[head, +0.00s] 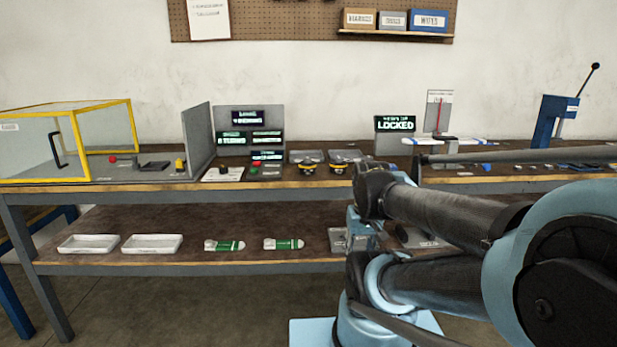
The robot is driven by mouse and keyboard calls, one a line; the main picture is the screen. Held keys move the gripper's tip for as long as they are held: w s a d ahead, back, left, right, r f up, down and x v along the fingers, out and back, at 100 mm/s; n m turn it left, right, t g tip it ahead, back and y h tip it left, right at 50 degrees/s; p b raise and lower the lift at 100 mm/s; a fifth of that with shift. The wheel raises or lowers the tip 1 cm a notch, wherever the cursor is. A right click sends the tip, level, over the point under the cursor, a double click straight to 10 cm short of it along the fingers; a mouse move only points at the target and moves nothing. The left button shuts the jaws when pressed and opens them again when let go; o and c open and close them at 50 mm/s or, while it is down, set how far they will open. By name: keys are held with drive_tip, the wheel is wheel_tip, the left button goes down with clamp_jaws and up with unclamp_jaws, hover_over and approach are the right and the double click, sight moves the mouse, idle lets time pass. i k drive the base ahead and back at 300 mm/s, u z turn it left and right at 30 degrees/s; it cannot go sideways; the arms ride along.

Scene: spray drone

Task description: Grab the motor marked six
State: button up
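Two small dark round parts with yellow on them stand side by side near the bench's front edge, a left one (308,167) and a right one (338,168). They may be motors, but I cannot read any number on them. Grey trays (306,156) lie just behind them. No marking "six" is legible anywhere. My arm crosses the right side of the view and hides part of the bench and its lower shelf. My gripper is not in view.
The bench (230,187) bears a yellow-framed clear enclosure (66,106) at left, dark display panels (240,118), a "LOCKED" sign (395,124) and a blue lever press (552,121) at right. White trays (152,244) and green-and-white packs (284,244) lie on the lower shelf.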

sight(307, 170)
drive_tip(key=u, duration=0.7)
drive_tip(key=k, duration=1.05)
drive_tip(key=z, duration=0.75)
drive_tip(key=i, duration=0.95)
drive_tip(key=u, duration=0.05)
